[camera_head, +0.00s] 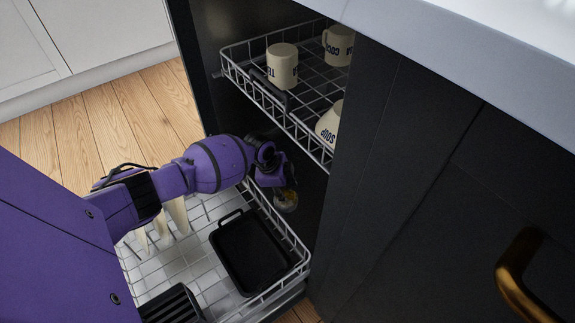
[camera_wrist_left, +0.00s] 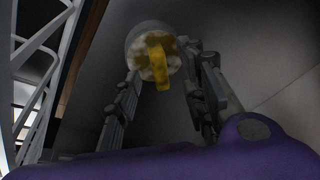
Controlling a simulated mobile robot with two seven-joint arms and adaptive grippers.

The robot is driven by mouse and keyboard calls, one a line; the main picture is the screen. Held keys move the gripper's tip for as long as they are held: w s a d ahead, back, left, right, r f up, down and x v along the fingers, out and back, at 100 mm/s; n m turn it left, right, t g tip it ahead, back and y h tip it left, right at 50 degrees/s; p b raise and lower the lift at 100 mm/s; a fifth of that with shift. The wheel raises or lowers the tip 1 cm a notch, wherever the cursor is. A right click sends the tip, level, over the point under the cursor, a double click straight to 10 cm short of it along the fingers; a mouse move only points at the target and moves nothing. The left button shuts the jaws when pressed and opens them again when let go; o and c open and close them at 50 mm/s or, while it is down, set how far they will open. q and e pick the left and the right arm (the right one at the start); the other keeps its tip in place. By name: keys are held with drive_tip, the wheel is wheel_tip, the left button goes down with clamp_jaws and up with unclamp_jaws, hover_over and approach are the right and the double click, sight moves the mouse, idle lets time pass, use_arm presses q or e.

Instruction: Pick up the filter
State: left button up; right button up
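The filter is a small round grey piece with a mottled yellow face and a yellow tab. In the left wrist view the filter (camera_wrist_left: 136,46) sits between the fingertips of my left gripper (camera_wrist_left: 160,70), one finger at each side edge. My right gripper is in neither view.
The lower wire rack (camera_head: 303,262) holds a black tray (camera_head: 250,252), a dark slotted item (camera_head: 172,305) and pale upright items (camera_head: 178,214). The upper rack (camera_head: 262,98) holds cream mugs (camera_head: 282,66) close above my wrist. A dark cabinet front (camera_head: 420,190) stands at right.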

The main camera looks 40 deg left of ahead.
use_arm(q)
drive_tip(key=shift+x, duration=0.95)
drive_tip(key=shift+r, duration=0.1)
drive_tip(key=shift+c, duration=0.2)
clamp_jaws()
drive_tip(key=shift+s+r, duration=0.1)
